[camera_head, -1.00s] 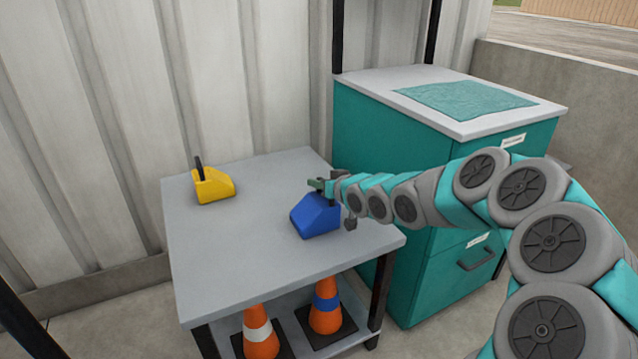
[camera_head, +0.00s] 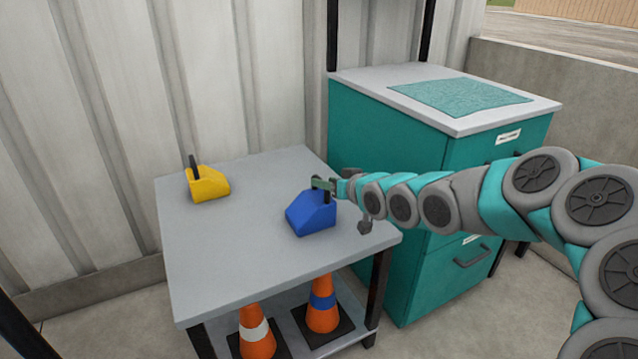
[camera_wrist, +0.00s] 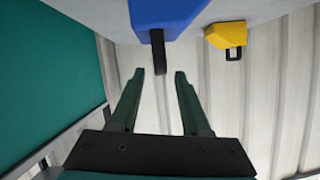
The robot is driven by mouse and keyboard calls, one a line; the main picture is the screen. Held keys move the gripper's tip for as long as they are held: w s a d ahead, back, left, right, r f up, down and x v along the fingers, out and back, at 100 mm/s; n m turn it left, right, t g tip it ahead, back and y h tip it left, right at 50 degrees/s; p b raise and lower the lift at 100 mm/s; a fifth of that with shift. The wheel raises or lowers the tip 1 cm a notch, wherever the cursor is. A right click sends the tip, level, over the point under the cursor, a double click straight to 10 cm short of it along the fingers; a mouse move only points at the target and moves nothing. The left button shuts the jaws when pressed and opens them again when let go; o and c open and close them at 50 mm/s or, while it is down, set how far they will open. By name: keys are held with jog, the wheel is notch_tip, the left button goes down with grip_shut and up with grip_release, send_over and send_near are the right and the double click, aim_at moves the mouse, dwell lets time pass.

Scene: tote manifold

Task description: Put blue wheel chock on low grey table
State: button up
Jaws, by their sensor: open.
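The blue wheel chock (camera_head: 311,215) stands on the low grey table (camera_head: 235,250), toward its right side. Its dark upright handle is partly hidden by my gripper in the head view. My gripper (camera_head: 325,184) is at the top of the chock, beside the handle. In the wrist view, the blue chock (camera_wrist: 165,18) is at the top, and its dark handle (camera_wrist: 158,52) points down toward the gap between my two green fingers. My gripper (camera_wrist: 155,75) is open, with nothing between the fingers; the handle's end sits just ahead of the fingertips.
A yellow chock (camera_head: 209,184) with a dark handle stands at the table's back left; it also shows in the wrist view (camera_wrist: 227,34). Two orange cones (camera_head: 322,303) stand on the lower shelf. A teal cabinet (camera_head: 400,130) with a teal mat (camera_head: 460,105) is close on the right.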

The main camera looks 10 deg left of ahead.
jog(key=s+d+f+m+g+h, duration=0.1)
jog(key=s+d+f+g+h, duration=0.1)
jog(key=s+d, duration=0.45)
jog(key=s+d+f+g+h, duration=0.2)
jog(key=s+d+h, duration=0.15)
jog(key=s, duration=0.65)
jog(key=s+d+f+m+g+h, duration=0.1)
jog(key=s+d+f+g+h, duration=0.1)
jog(key=s+d, duration=0.55)
jog(key=s+d+m+g, duration=0.1)
jog(key=s+g, duration=0.2)
jog(key=s, duration=0.8)
jog(key=s+d+f+m+g+h, duration=0.1)
jog(key=s+d+m+g, duration=0.1)
jog(key=s, duration=1)
jog(key=shift+s+d+f+g, duration=0.2)
jog(key=shift+s+f+g, duration=0.05)
jog(key=shift+g, duration=0.45)
jog(key=shift+a, duration=0.15)
